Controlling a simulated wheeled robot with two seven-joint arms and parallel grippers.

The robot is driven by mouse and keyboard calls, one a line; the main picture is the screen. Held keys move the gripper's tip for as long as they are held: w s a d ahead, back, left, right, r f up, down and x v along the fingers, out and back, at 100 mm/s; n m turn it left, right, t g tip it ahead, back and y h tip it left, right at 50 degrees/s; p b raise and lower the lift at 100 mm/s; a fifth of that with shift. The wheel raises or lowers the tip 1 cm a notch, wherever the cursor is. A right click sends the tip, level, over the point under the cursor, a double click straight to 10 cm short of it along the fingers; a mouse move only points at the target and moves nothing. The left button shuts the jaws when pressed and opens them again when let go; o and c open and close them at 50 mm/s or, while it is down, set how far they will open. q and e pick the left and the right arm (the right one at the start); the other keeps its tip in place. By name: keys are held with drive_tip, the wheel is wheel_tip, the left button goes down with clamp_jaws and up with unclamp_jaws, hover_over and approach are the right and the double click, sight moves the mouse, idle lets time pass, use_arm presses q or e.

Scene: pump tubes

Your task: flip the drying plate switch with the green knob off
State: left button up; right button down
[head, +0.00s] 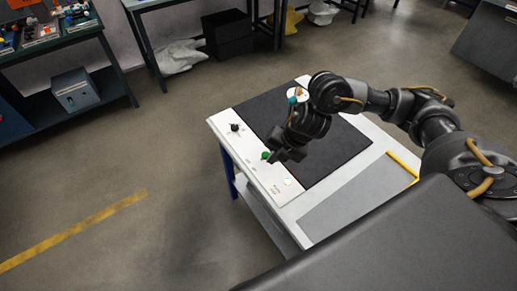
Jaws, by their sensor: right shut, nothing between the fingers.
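The green knob (265,155) sits on the white front panel (256,167) of the drying plate unit. A black knob (235,127) is farther back on the same panel. The dark drying plate (330,165) covers the middle of the table top. My right gripper (274,158) is shut and empty, with its tips right beside the green knob. I cannot tell whether they touch it. The knob's setting is too small to read. My left gripper is not in view.
A white round item (297,94) stands at the back of the table. A yellow bar (403,165) lies at the right. A grey mat (345,207) covers the near part. A workbench (50,45) stands at the far left, and the floor between is clear.

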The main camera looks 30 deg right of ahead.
sight(264, 157)
drive_tip(key=x, duration=0.9)
drive_tip(key=shift+s+a+f, duration=0.1)
drive_tip(key=shift+s+f, duration=0.05)
drive_tip(key=shift+f, duration=0.1)
drive_tip(key=shift+w+d+r, duration=0.25)
drive_tip(key=shift+w+d, duration=0.55)
drive_tip(key=shift+w, duration=0.05)
drive_tip(key=shift+w+d+r+p, duration=0.2)
drive_tip(key=shift+w+d+p, duration=0.1)
drive_tip(key=shift+w+d, duration=0.3)
drive_tip(key=shift+s+d, duration=0.1)
